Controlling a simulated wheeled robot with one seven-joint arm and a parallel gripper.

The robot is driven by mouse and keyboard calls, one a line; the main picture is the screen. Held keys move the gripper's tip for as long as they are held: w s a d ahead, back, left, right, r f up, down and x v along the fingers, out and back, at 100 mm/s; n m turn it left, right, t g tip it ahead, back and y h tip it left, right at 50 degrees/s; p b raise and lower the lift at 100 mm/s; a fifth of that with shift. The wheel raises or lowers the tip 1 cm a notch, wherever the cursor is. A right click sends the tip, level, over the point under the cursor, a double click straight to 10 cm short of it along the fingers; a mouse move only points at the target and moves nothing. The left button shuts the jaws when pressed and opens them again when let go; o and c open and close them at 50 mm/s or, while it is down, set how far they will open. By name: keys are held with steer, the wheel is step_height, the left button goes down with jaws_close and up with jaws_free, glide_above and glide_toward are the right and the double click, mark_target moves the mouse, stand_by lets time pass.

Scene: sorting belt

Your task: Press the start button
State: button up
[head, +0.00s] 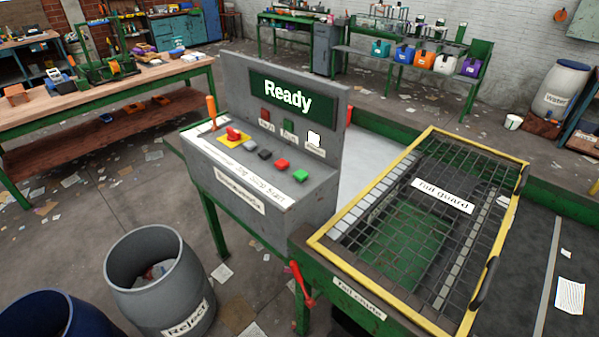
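The grey control console (240,180) stands on green legs left of the belt. On its sloping top, a row of buttons ends at the right in a green button (301,175), above the end of a printed strip that seems to read "Start". A red button (282,164) is just left of it, then a black button (265,154) and a grey one (250,145). A red mushroom button (233,133) sits on a yellow plate further left. The console's display (290,97) reads "Ready". My gripper is not in view.
An orange-handled lever (211,112) rises from the console's left end. A yellow-framed mesh guard (420,185) covers the belt at right. A red handle (301,284) projects at the belt's front corner. A grey "Reject" bin (130,290) and a blue bin (45,318) stand front left.

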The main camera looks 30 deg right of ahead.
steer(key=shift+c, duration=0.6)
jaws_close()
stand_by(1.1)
